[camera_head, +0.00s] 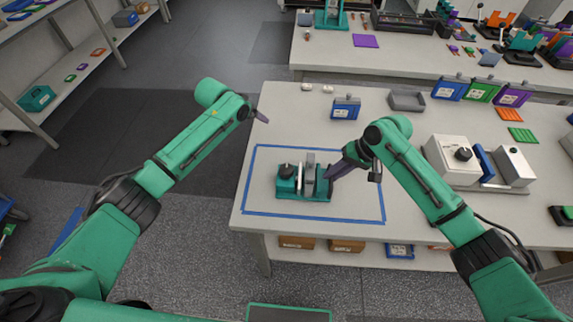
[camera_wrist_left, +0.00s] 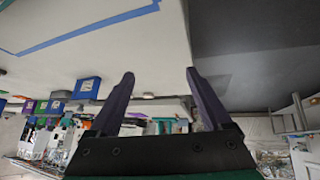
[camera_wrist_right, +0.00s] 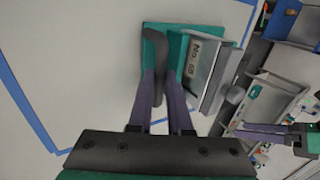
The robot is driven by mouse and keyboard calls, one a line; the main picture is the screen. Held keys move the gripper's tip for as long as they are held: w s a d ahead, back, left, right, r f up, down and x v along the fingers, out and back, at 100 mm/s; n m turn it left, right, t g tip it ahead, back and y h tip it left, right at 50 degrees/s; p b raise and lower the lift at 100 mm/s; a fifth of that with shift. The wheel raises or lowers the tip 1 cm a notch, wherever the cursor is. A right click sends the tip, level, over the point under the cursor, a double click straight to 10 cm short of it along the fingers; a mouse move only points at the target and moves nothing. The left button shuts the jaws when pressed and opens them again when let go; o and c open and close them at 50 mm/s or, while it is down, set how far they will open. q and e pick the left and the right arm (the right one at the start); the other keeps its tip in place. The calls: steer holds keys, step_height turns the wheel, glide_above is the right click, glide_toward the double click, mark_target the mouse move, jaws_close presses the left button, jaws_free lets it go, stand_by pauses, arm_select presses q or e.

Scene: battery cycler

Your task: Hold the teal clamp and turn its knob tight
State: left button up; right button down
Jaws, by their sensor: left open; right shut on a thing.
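The teal clamp (camera_head: 318,197) stands upright on the table inside a blue tape outline. Its black knob (camera_head: 286,171) is at its left end, and a grey block (camera_head: 309,173) sits in its middle. In the right wrist view the block (camera_wrist_right: 200,62) carries a printed label. My right gripper (camera_head: 331,174) is at the clamp's right end; in its wrist view the fingers (camera_wrist_right: 160,85) are shut on the upright end part there. My left gripper (camera_head: 261,116) is near the table's left edge, apart from the clamp. Its fingers (camera_wrist_left: 162,85) are open and empty.
Blue tape (camera_head: 313,216) marks the area around the clamp. A blue box (camera_head: 346,107) and a grey tray (camera_head: 407,101) stand behind it. A white device with a black knob (camera_head: 452,160) stands to the right. The table between my left gripper and the clamp is clear.

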arm_select(q)
steer(key=s+d+r+n+g, duration=0.35)
steer(key=s+d+r, duration=0.35)
steer(key=d, duration=0.4)
arm_select(e)
steer(key=shift+d, duration=0.15)
arm_select(q)
steer(key=r+n+g+y, duration=0.2)
steer(key=g+y, duration=0.1)
glide_above(287, 169)
step_height(287, 169, down, 11)
steer(key=shift+f, duration=0.2)
jaws_close()
steer(key=shift+m, duration=0.25)
